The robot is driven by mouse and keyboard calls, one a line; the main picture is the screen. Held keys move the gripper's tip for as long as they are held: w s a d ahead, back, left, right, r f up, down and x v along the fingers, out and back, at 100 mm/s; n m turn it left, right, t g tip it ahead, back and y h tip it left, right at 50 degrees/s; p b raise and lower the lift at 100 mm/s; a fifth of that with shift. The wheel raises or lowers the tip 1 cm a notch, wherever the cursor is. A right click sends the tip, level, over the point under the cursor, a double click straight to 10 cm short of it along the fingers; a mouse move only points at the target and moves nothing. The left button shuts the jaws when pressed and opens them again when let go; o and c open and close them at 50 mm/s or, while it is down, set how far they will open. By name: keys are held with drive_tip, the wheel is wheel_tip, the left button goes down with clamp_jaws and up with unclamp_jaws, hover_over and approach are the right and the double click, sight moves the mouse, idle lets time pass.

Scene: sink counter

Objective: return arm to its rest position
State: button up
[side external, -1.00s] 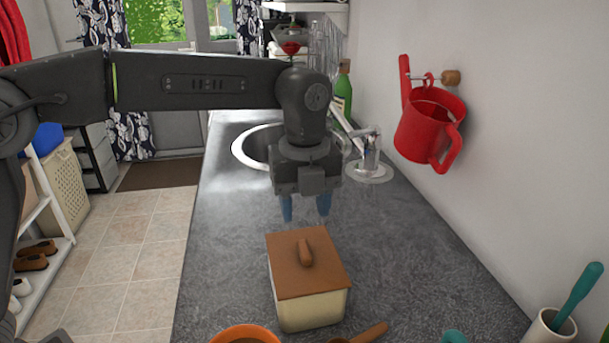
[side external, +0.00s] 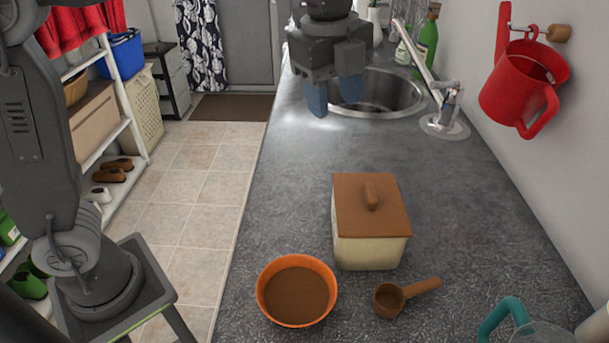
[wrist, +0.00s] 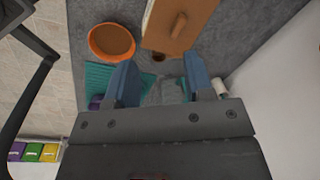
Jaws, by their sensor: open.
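My gripper (side external: 334,97) hangs over the far part of the counter, high and near the sink, with its blue fingers apart and nothing between them. In the wrist view the two blue fingers (wrist: 168,82) are also apart and empty. A cream box (side external: 368,252) with a brown lid (side external: 371,208) stands on the grey counter (side external: 480,240), well clear of my gripper. The lid sits on the box. The box's lid also shows at the top of the wrist view (wrist: 190,20).
An orange bowl (side external: 296,291) with brown contents and a brown scoop (side external: 390,299) are near the box. A sink (side external: 385,95), a tap (side external: 440,118), a green bottle (side external: 427,42) and a red hanging can (side external: 522,85) are at the right and back. The middle counter is clear.

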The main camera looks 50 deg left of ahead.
drive_tip(key=s+a+f+n+t, duration=0.2)
drive_tip(key=s+a+f+n, duration=0.2)
drive_tip(key=s+a+n, duration=0.2)
drive_tip(key=s+a+f+n+t, duration=0.2)
drive_tip(key=s+a+f+n, duration=0.2)
drive_tip(key=s+n, duration=0.7)
drive_tip(key=a+n, duration=0.2)
drive_tip(key=n, duration=0.1)
drive_tip(key=shift+s+f, duration=0.15)
drive_tip(key=shift+f, duration=0.15)
